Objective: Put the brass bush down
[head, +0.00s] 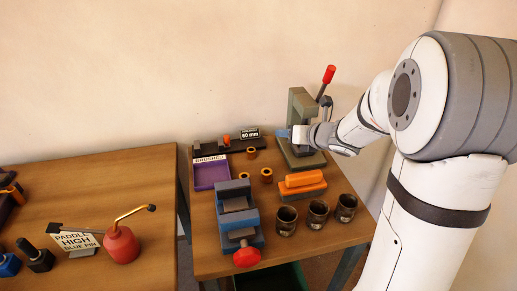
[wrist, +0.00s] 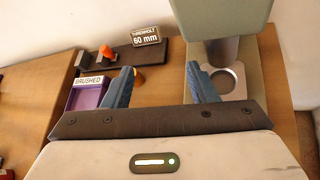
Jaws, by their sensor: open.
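Three small brass-coloured bushes stand on the right-hand table in the head view: one at the back (head: 251,153), one at the right (head: 266,175) and one at the left (head: 243,176). My gripper (head: 283,133) is at the green press (head: 303,105), which has a red-knobbed lever. In the wrist view my gripper (wrist: 160,82) is open, its blue fingers apart with nothing held between them. One bush (wrist: 139,77) shows just beyond the left finger, partly hidden by it. The press base has a round grey seat (wrist: 238,72) beside the right finger; I see no bush in it.
A purple tray labelled BRUSHED (head: 211,175), a blue vise (head: 237,212), an orange block (head: 302,183) and three dark cups (head: 318,212) crowd the table. A dark fixture with a 60 mm sign (head: 250,133) stands at the back. A second table (head: 100,195) is left, across a gap.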

